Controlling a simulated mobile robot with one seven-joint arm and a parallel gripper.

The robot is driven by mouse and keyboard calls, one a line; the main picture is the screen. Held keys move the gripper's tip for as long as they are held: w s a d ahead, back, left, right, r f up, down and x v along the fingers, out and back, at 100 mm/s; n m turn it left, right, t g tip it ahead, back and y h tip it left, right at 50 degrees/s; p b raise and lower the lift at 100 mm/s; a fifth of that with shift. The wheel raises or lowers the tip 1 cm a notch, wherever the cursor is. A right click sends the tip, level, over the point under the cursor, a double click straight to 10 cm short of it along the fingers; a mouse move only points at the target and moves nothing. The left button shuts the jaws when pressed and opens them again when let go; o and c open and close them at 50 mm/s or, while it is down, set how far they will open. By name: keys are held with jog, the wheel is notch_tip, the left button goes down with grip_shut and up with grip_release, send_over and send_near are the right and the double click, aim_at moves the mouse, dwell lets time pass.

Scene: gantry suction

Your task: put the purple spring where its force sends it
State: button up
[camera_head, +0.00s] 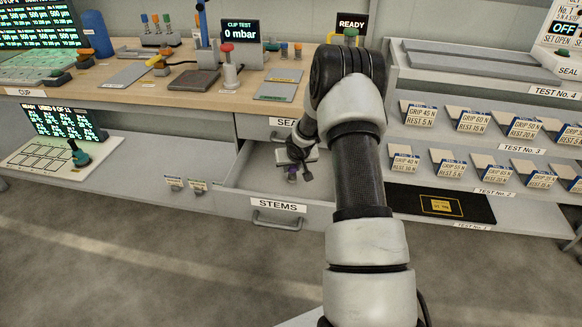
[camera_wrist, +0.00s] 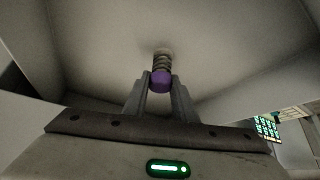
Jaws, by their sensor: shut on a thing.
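The purple spring (camera_wrist: 161,80) has a purple end towards me and a dark ringed coil beyond it in the wrist view. My gripper (camera_wrist: 160,88) is shut on its purple end. In the head view my gripper (camera_head: 293,171) points down inside the open drawer labelled STEMS (camera_head: 278,206), and a bit of purple (camera_head: 292,178) shows at its fingertips. The coil's far end is close to the drawer floor; I cannot tell whether it touches. Grip and rest force cards (camera_head: 472,122) stand in rows on the stepped rack at right; the small print is hard to read.
A wooden bench (camera_head: 175,95) holds a CUP TEST screen (camera_head: 241,33) reading 0 mbar and several small tools. The drawer walls surround my gripper closely. A dark mat (camera_head: 440,204) lies on the rack's lowest step. A lower left shelf (camera_head: 130,165) is mostly bare.

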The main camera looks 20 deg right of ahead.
jog(key=shift+w+d+f, duration=0.15)
jog(key=shift+w, duration=0.5)
jog(key=shift+w+d+f, duration=0.15)
jog(key=shift+w, duration=0.45)
jog(key=shift+f+b, duration=0.3)
jog(key=shift+s, duration=0.1)
jog(key=shift+f, duration=0.15)
jog(key=o, duration=1.1)
jog(key=shift+c, duration=0.2)
